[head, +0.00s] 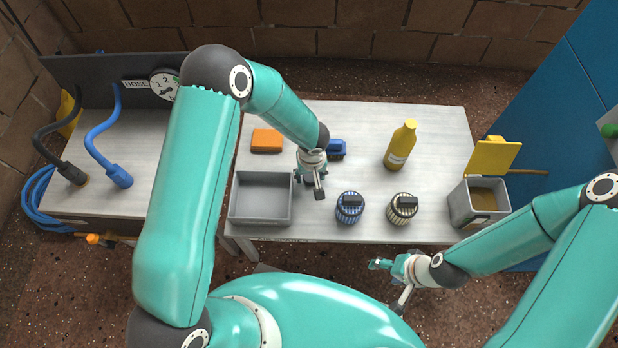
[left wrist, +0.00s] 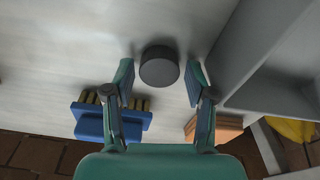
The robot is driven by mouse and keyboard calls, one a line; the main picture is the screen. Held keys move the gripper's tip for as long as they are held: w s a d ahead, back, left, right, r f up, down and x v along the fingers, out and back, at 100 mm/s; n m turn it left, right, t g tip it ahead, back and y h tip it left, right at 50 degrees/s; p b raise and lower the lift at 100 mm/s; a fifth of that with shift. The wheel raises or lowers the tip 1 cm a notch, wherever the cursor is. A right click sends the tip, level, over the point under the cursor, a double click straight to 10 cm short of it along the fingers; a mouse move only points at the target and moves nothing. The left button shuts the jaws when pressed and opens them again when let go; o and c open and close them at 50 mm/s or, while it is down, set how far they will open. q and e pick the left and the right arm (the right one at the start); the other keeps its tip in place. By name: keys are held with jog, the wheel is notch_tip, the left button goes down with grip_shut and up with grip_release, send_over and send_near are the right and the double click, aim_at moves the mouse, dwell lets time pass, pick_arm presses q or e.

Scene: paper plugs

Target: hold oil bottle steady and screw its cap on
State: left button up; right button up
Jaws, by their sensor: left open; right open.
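The yellow oil bottle (head: 402,148) stands upright at the right back of the table, its small label facing forward. No gripper touches it. A dark grey round cap (left wrist: 159,66) shows in the left wrist view on the pale table, between and just beyond the spread fingertips. I cannot make the cap out clearly in the head view. My left gripper (head: 309,188) is open over the table, right of the grey tray; its open fingers also show in the left wrist view (left wrist: 162,85). My right gripper (head: 389,284) is open and empty in front of the table's front edge.
A grey tray (head: 261,222), an orange block (head: 266,140) and a blue brush (head: 337,149) surround my left gripper. A grey bin (head: 463,210) with a raised yellow lid is at right.

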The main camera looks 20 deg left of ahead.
aim_at(311, 177)
pick_arm(q)
jog(key=shift+f, duration=0.3)
jog(key=c, duration=0.5)
jog(key=shift+o, duration=0.2)
jog(key=shift+r, duration=0.1)
notch_tip(311, 177, up, 20)
jog(key=p, duration=0.4)
jog(key=shift+p, duration=0.35)
pick_arm(e)
notch_tip(311, 177, up, 5)
jog(key=shift+f, duration=0.2)
